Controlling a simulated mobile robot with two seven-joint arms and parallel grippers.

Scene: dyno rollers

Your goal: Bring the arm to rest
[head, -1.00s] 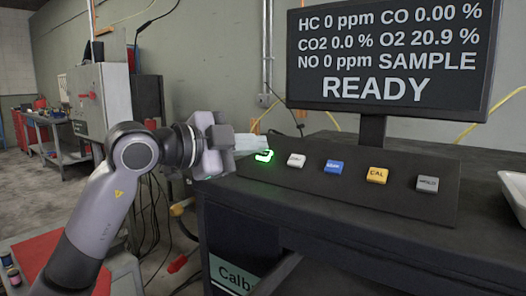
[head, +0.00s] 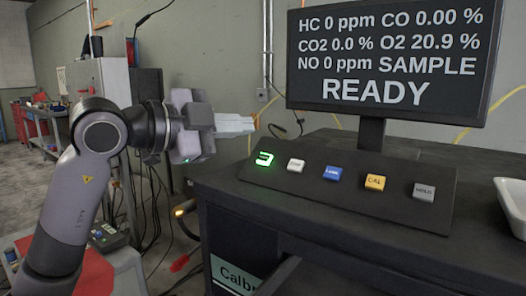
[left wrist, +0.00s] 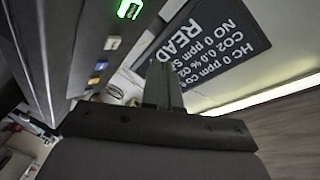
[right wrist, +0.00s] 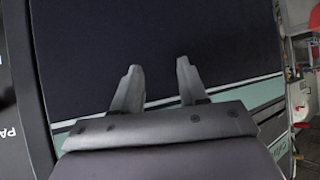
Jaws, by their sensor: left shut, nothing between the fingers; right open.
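My left arm comes in from the left in the head view. Its gripper (head: 236,124) is shut and empty, held in the air above and left of the lit green button (head: 264,159). In the left wrist view the closed fingers (left wrist: 163,88) point toward the monitor, and the green button (left wrist: 130,8) shows at the top. My right gripper (right wrist: 160,88) is open and empty in the right wrist view, facing a dark panel with a pale green stripe. It is outside the head view.
A button panel (head: 300,191) with white, blue, yellow and grey buttons sits on the dark bench (head: 480,205). A monitor (head: 388,60) reading READY stands behind it. A white tray (head: 512,212) is at the right. A red-topped cart (head: 95,275) stands below my left arm.

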